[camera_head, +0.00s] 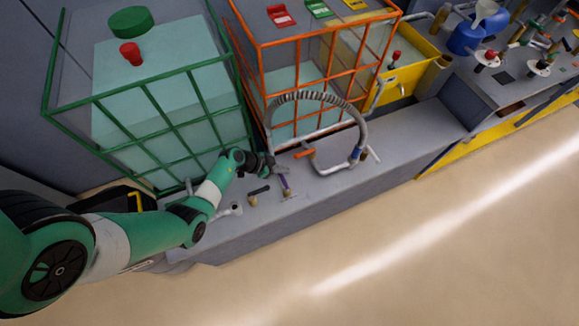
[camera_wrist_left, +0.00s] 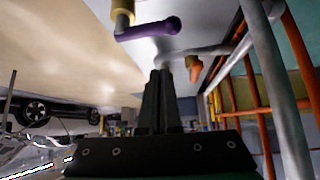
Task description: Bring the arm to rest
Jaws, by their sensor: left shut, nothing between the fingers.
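My left gripper (camera_head: 279,170) is at the end of my green and white arm, over the grey ledge in front of the tanks. In the left wrist view its two dark fingers (camera_wrist_left: 160,80) are pressed together with nothing between them. A purple valve handle (camera_head: 285,183) is close by the fingertips; it also shows in the left wrist view (camera_wrist_left: 150,30), beyond the fingers and apart from them as far as I can tell. An orange valve handle (camera_head: 305,153) lies just right of the gripper. My right gripper is in neither view.
A green-caged tank (camera_head: 165,105) and an orange-caged tank (camera_head: 300,85) stand behind the ledge (camera_head: 410,140). A curved ribbed hose (camera_head: 320,97) rises right of the gripper. A black-handled valve (camera_head: 258,190) is just left. The floor (camera_head: 450,240) in front is clear.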

